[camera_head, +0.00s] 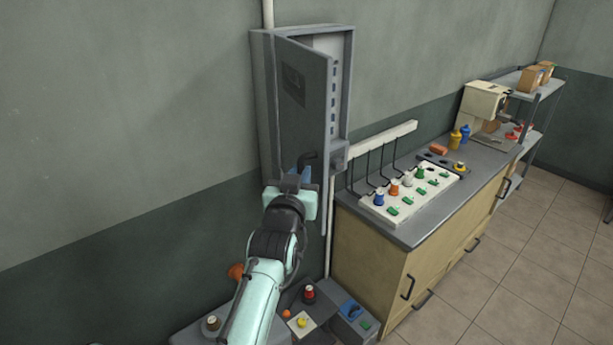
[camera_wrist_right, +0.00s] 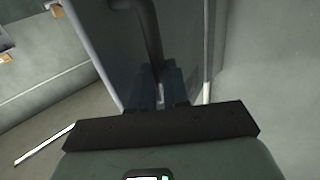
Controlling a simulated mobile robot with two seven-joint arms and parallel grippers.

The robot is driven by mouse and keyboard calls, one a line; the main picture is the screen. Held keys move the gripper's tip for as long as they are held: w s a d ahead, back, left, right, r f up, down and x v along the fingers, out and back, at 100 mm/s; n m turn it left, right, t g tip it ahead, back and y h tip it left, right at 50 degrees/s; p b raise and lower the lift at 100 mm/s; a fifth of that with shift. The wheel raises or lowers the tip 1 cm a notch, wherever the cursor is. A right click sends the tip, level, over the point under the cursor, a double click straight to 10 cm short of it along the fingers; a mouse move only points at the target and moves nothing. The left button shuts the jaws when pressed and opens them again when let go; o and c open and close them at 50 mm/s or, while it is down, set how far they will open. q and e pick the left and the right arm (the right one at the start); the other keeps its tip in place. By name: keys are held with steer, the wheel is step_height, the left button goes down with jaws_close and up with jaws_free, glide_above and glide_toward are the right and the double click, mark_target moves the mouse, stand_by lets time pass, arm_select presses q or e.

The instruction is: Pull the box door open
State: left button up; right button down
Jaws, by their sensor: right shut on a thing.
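The grey box (camera_head: 344,65) hangs on the wall, and its door (camera_head: 294,125) stands partly open, hinged on the left. A column of small switches shows inside. My right gripper (camera_head: 303,172) is at the lower part of the door, shut on the dark handle (camera_head: 307,158). In the right wrist view the dark bent handle (camera_wrist_right: 150,35) runs down between the blue fingers of the gripper (camera_wrist_right: 158,88), with the door's grey face (camera_wrist_right: 110,45) behind it. The fingertips' exact contact is partly hidden. My left gripper is in neither view.
A workbench (camera_head: 425,225) to the right bears a white panel (camera_head: 410,193) with coloured knobs. Beyond it stand a cream machine (camera_head: 484,105) and a shelf (camera_head: 540,85) with boxes. A low grey surface (camera_head: 190,335) with coloured buttons lies below my right arm. The wall left of the box is bare.

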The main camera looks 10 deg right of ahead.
steer(key=shift+a+h, duration=0.3)
steer(key=shift+a, duration=0.95)
steer(key=shift+f, duration=0.1)
steer(key=c, duration=1.1)
jaws_free()
steer(key=shift+w+f, duration=0.1)
steer(key=shift+w, duration=0.05)
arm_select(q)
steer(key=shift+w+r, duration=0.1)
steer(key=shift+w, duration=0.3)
arm_select(e)
step_height(320, 180, up, 20)
steer(key=shift+w, duration=0.25)
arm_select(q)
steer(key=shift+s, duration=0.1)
arm_select(e)
steer(key=shift+s, duration=0.1)
